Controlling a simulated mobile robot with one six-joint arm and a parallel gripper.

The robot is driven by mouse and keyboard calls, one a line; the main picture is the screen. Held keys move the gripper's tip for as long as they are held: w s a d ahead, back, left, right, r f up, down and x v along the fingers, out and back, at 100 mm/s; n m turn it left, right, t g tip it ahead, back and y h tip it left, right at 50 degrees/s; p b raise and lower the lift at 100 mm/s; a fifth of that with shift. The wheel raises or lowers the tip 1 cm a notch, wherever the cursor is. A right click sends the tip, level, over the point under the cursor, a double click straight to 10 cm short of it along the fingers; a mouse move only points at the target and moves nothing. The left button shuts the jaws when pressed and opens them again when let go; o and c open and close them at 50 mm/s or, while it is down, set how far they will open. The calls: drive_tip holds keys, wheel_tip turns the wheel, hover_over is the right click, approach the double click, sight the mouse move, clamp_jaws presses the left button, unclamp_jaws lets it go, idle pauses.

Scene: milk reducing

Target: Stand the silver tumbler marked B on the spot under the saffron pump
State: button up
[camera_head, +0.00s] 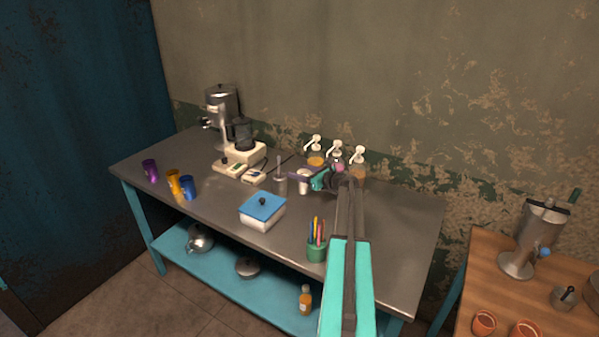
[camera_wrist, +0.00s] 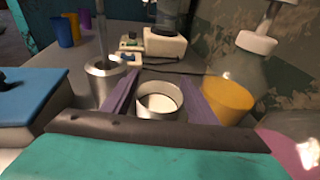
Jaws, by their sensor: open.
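A silver tumbler (camera_wrist: 160,101) with something whitish inside stands upright between the purple fingers of my gripper (camera_wrist: 158,88) in the wrist view. The fingers are open on either side of it; I cannot tell whether they touch it. It also shows in the head view (camera_head: 303,188), partly covered by my gripper (camera_head: 301,175). No letter B is readable. The saffron pump (camera_head: 315,156), a bottle with yellow-orange contents and a white head, stands behind my gripper. In the wrist view the saffron pump (camera_wrist: 228,92) is just right of the right finger. The spot under its spout cannot be made out.
A metal cup (camera_wrist: 103,82) holding a rod stands close left of the left finger. Two more pumps (camera_head: 337,158) (camera_head: 359,168) stand right of the saffron one. A blue-lidded box (camera_head: 262,212) and pen cup (camera_head: 317,247) stand in front. Bare tabletop (camera_head: 215,215) lies left.

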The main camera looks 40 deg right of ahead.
drive_tip(key=s+r+b, duration=0.2)
drive_tip(key=s+b, duration=0.1)
drive_tip(key=s, duration=0.7)
drive_tip(key=shift+s+d+b, duration=0.3)
drive_tip(key=shift+b, duration=0.05)
idle(0.3)
